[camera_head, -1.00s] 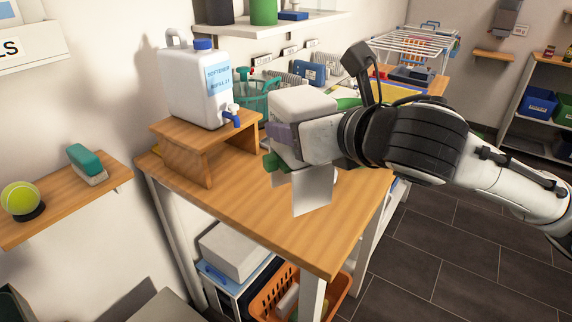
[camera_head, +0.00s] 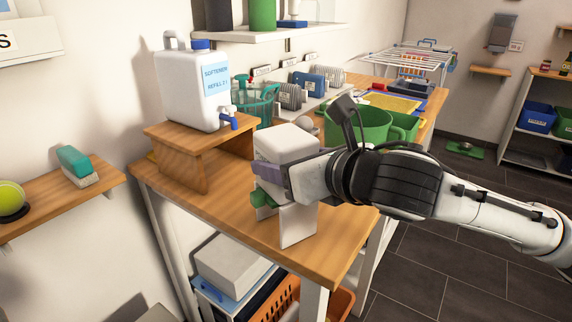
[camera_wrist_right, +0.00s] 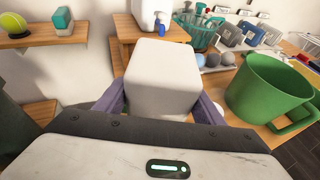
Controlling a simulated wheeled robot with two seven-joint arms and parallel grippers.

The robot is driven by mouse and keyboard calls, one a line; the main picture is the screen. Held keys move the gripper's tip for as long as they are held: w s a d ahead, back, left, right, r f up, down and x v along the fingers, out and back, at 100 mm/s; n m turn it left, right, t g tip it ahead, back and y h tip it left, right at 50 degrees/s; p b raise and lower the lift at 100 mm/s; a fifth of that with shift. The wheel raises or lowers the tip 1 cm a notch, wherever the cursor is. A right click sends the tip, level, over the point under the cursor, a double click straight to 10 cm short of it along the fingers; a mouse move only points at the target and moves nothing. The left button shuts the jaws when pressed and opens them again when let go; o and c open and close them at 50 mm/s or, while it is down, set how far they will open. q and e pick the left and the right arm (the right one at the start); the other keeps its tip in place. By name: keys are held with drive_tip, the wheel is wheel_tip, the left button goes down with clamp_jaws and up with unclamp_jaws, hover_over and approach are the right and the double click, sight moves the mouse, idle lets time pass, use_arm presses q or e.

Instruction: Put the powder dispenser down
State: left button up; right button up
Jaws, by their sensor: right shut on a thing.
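The powder dispenser (camera_head: 288,144) is a white box with a green part low on its front and a white panel reaching down below. My right gripper (camera_head: 272,180) is shut on its sides with purple fingers. The dispenser is upright over the front part of the wooden table (camera_head: 225,213). I cannot tell whether its base touches the tabletop. In the right wrist view the dispenser's white top (camera_wrist_right: 162,75) sits between the two purple fingers (camera_wrist_right: 158,98) and hides what is under it. My left gripper is not in view.
A white softener canister (camera_head: 187,85) with a blue tap stands on a wooden riser (camera_head: 180,165) at the back left. A large green mug (camera_head: 345,125) stands behind the dispenser. A teal basket (camera_head: 258,105) is at the back. Bare wood lies left of the dispenser.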

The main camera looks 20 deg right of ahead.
drive_tip(key=shift+r, duration=0.1)
drive_tip(key=o, duration=1.5)
drive_tip(key=shift+f, duration=0.2)
